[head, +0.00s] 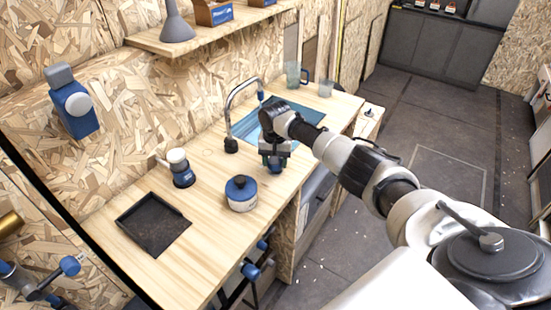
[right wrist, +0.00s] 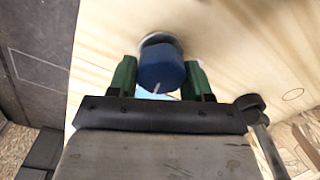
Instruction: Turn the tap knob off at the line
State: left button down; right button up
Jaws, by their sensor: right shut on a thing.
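The tap knob (right wrist: 162,66) is a blue round cap on a pale base, with a short white line on its near edge, in the right wrist view. My right gripper (right wrist: 160,80) has its green fingers on both sides of the knob, shut on it. In the head view my right gripper (head: 275,163) points down at the wooden counter, beside the sink, and a bit of blue shows at its tips. The curved metal tap (head: 232,103) stands left of it, over the blue sink (head: 250,124). No line on the counter can be made out around the knob. My left gripper is not in view.
On the counter (head: 212,165) are a blue-lidded round tin (head: 241,193), a blue and white canister (head: 181,168) and a black tray (head: 152,223). A shelf (head: 205,32) runs along the wall above.

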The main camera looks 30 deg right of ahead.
jog(key=n, duration=0.3)
jog(key=shift+r+n+p, duration=0.1)
jog(key=shift+n+p, duration=0.3)
jog(key=n, duration=0.3)
jog(key=shift+a+n, duration=0.1)
jog(key=shift+n, duration=0.2)
jog(key=n, duration=0.4)
jog(key=shift+w+a+p, duration=0.1)
jog(key=shift+p, duration=0.3)
jog(key=shift+n, duration=1.9)
jog(key=o, duration=0.9)
notch_tip(320, 180, up, 11)
jog(key=shift+f+b, duration=0.1)
jog(key=shift+b, duration=0.55)
